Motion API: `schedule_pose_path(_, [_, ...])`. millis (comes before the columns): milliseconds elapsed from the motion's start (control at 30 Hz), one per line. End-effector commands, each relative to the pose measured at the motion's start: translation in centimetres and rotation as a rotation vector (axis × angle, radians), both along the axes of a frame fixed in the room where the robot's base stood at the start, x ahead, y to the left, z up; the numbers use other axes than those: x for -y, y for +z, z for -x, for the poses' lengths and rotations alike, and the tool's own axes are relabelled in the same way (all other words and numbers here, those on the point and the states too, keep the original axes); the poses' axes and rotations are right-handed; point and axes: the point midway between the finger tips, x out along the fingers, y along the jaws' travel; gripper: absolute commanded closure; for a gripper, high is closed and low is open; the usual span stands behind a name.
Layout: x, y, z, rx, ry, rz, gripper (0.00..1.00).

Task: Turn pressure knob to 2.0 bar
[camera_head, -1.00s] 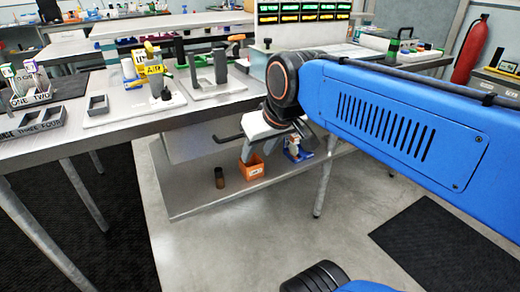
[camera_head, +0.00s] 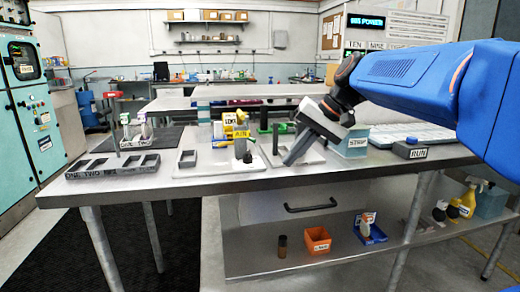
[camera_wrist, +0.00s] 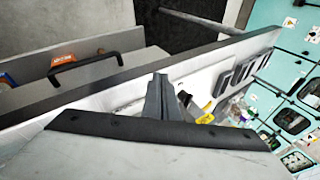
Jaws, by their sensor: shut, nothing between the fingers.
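On the bench (camera_head: 215,182), a grey fixture with yellow labels (camera_head: 242,147) stands on a white plate; a pressure knob or bar scale cannot be made out on it. In the wrist view, yellow parts (camera_wrist: 204,118) show just right of my fingers. My gripper (camera_head: 289,162) reaches over the bench from the right, its grey fingers angled down to the left, right of the labelled fixture. In the wrist view, the fingers (camera_wrist: 160,78) are together, with nothing between them. They look apart from the fixture, but the exact gap cannot be told.
A dark slotted tray (camera_head: 113,168) lies at the bench's left end. A grey-blue box (camera_head: 350,142) and a RUN button block (camera_head: 409,149) stand right of my gripper. An orange bin (camera_head: 317,240) sits on the lower shelf. Teal cabinets (camera_head: 30,110) stand at far left.

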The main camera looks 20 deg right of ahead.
Motion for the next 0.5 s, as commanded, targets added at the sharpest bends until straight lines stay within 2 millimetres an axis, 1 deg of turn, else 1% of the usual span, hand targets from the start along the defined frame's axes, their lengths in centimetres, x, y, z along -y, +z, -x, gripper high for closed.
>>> schedule_pose_path(33, [0.2, 0.9, -1.6, -0.011, -0.003, -0.043, 1.0])
schedule_pose_path(100, [0.3, 2.1, -3.3, -0.025, -0.002, -0.104, 1.0])
schedule_pose_path(200, [0.5, 3.8, -5.4, -0.037, 0.003, -0.178, 1.0])
schedule_pose_path(333, [0.7, 5.1, -7.1, -0.046, 0.013, -0.242, 1.0])
schedule_pose_path(400, [0.8, 5.6, -7.6, -0.047, 0.014, -0.262, 1.0])
schedule_pose_path(500, [0.7, 5.7, -7.9, -0.049, 0.018, -0.274, 1.0])
